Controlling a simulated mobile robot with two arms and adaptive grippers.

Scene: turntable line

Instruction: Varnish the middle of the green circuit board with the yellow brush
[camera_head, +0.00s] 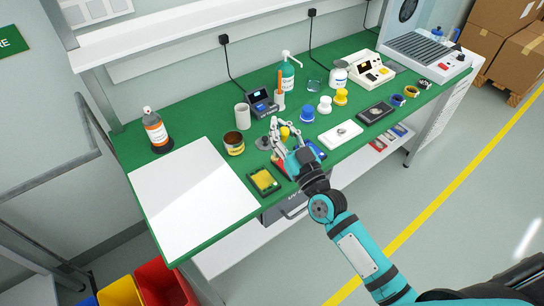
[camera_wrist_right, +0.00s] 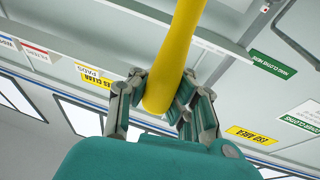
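My right gripper (camera_head: 283,138) is above the front middle of the green table. It is shut on the yellow brush (camera_head: 284,131). In the right wrist view, the yellow brush handle (camera_wrist_right: 176,50) stands between the fingers (camera_wrist_right: 160,98); the bristles cannot be made out. My left gripper is out of view.
A white sheet (camera_head: 190,195) covers the table's left end. A brown-topped tin (camera_head: 234,143), a grey cup (camera_head: 243,116) and a grey disc (camera_head: 263,143) stand left of the gripper. A blue piece (camera_head: 318,149) and a white plate (camera_head: 341,133) lie right. Bottles and jars stand behind.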

